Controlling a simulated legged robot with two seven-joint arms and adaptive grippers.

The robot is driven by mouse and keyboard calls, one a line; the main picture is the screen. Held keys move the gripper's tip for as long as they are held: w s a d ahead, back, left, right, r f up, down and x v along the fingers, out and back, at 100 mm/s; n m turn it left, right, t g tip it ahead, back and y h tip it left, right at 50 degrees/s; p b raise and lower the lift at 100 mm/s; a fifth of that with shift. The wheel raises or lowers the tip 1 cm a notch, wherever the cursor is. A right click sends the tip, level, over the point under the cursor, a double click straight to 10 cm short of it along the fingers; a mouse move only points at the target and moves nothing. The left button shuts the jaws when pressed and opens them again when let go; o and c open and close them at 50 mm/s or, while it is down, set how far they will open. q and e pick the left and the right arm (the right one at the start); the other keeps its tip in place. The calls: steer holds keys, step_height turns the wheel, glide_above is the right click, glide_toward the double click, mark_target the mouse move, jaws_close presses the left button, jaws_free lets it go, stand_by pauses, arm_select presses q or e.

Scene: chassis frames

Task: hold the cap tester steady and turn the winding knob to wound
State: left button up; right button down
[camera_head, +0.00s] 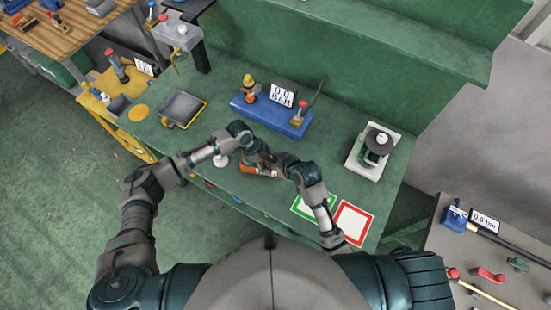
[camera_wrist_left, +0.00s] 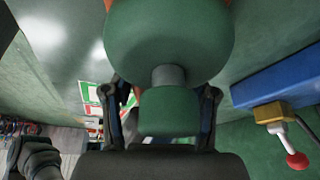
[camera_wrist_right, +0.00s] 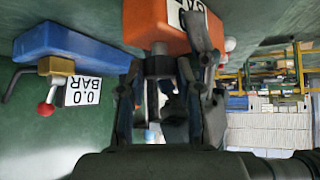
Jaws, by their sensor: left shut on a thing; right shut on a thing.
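An orange and green device, which I take to be the cap tester (camera_head: 248,169), is held between my two grippers over the front edge of the green bench. In the left wrist view a rounded green body (camera_wrist_left: 168,35) has a grey neck and a green block (camera_wrist_left: 168,110) below it. My left gripper (camera_head: 251,157) is shut on that green block. In the right wrist view the orange body (camera_wrist_right: 155,22) carries a white label and a grey stem. My right gripper (camera_head: 272,161) is shut at the stem's end, apparently on the dark winding knob, mostly hidden by the fingers. Its setting cannot be read.
Behind stands a blue block (camera_head: 262,117) with a 0.0 BAR display (camera_head: 283,95) and a red-knobbed lever. A black tray (camera_head: 183,108) is left, a dark machine (camera_head: 376,145) right. Green and red framed cards (camera_head: 352,223) lie at the front right. The bench between is largely clear.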

steer(key=m+h, duration=0.1)
steer(key=m+t+h, duration=0.1)
steer(key=m, duration=0.1)
steer(key=m+h, duration=0.1)
steer(key=shift+a+m+h, duration=0.25)
steer(key=shift+m+h, duration=0.05)
steer(key=shift+m, duration=0.1)
steer(key=shift+t, duration=0.3)
steer(key=c, duration=1.1)
jaws_free()
steer(key=shift+o, duration=0.2)
steer(key=shift+s, duration=0.1)
